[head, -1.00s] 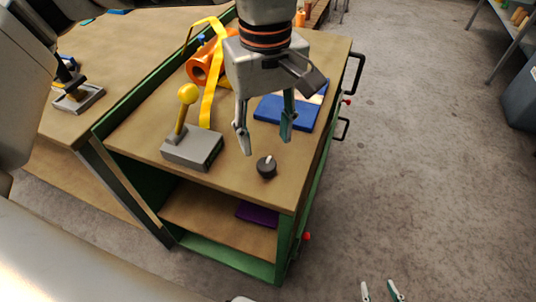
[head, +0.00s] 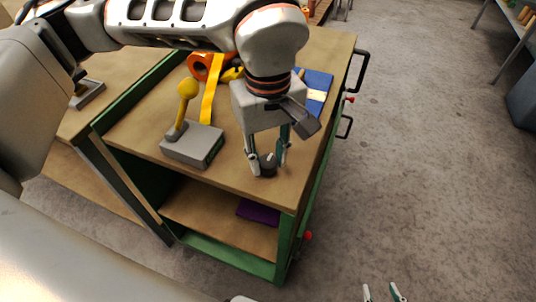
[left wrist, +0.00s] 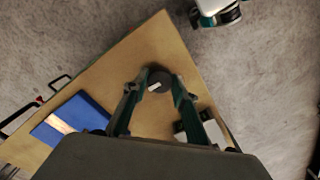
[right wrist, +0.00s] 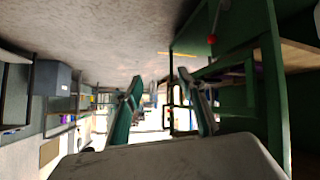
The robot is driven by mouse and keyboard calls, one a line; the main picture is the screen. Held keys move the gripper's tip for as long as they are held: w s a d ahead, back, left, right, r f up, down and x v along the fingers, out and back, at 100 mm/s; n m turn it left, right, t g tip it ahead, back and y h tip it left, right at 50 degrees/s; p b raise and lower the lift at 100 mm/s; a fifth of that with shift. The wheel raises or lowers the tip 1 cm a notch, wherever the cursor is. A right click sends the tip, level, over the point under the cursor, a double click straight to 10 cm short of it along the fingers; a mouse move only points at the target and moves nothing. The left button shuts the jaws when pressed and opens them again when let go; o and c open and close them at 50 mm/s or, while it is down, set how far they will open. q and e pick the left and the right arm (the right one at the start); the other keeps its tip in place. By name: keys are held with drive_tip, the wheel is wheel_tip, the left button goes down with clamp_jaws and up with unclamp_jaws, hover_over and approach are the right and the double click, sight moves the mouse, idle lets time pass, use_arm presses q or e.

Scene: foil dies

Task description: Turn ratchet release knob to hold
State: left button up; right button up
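The dark round knob (head: 267,165) with a pale pointer mark stands on the cart's wooden top near its front corner. It also shows in the left wrist view (left wrist: 160,78), where the pale mark is at its lower left. My left gripper (head: 267,168) points down over the knob, one finger on each side. The fingers are open, and a small gap seems to remain beside the knob; contact is hard to tell. My right gripper (head: 383,293) is open and empty, low beside the cart; its fingers also show in the right wrist view (right wrist: 168,92).
A grey box with a yellow-knobbed lever (head: 193,145) stands left of the knob. An orange reel with a yellow strap (head: 208,100) and a blue folder (head: 318,82) lie behind. A purple item (head: 258,212) is on the lower shelf.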

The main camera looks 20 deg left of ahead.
use_arm(q)
drive_tip(key=shift+c, duration=0.4)
drive_tip(key=shift+r+n+p, duration=0.1)
drive_tip(key=shift+n+p, duration=0.3)
drive_tip(key=shift+n, duration=0.7)
drive_tip(key=n+p, duration=0.1)
drive_tip(key=n, duration=0.7)
drive_tip(key=shift+p, duration=0.35)
drive_tip(key=n, duration=0.3)
drive_tip(key=shift+n, duration=0.3)
drive_tip(key=n, duration=0.3)
drive_tip(key=shift+n+p, duration=0.3)
drive_tip(key=shift+p, duration=0.05)
drive_tip(key=shift+n, duration=0.3)
